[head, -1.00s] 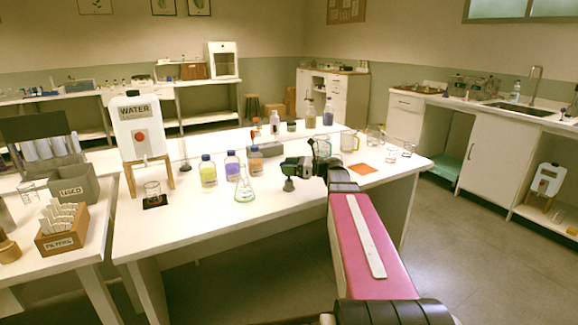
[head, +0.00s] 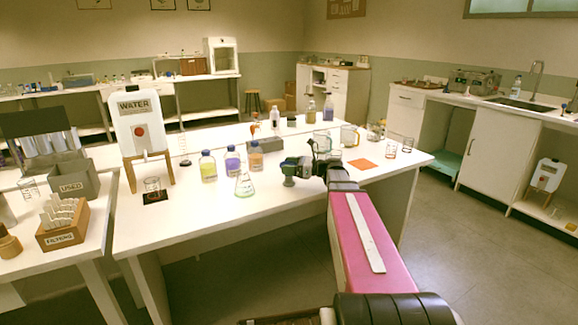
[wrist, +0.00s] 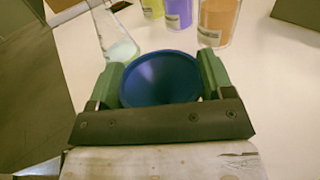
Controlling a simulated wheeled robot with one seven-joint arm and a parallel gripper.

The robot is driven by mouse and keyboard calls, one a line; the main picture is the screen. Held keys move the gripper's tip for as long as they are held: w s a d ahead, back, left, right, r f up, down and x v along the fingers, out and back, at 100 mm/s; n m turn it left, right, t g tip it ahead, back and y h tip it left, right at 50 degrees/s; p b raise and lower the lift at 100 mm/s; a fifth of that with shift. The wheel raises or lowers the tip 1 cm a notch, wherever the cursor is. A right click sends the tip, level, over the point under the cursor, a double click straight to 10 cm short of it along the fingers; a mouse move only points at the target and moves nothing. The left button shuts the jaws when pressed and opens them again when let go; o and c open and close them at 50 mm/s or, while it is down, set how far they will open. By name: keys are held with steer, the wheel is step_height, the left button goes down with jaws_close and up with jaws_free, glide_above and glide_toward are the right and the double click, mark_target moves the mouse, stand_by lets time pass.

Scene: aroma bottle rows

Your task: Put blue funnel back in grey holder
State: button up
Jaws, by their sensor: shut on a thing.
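The blue funnel (wrist: 160,80) is between the two green fingers of my gripper (wrist: 160,72) in the wrist view, its round mouth facing the camera. My gripper is shut on it. Its stem is hidden below the rim. In the head view my gripper (head: 297,168) is over the front part of the table, right of the conical flask (head: 244,187); the funnel is hard to make out there. A low grey block (head: 266,147), probably the grey holder, stands behind the bottles, left of and beyond my gripper. A grey shape (wrist: 296,13) at the wrist view's top right may be the same block.
Yellow (head: 208,168), purple (head: 232,164) and orange (head: 256,158) bottles stand between the flask and the block. A glass beaker (head: 322,141) and a pitcher (head: 349,136) stand beyond my gripper.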

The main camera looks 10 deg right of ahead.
steer(key=o, duration=0.9)
steer(key=shift+f, duration=0.1)
steer(key=v, duration=1)
steer(key=shift+s+d, duration=0.1)
steer(key=shift+d, duration=0.3)
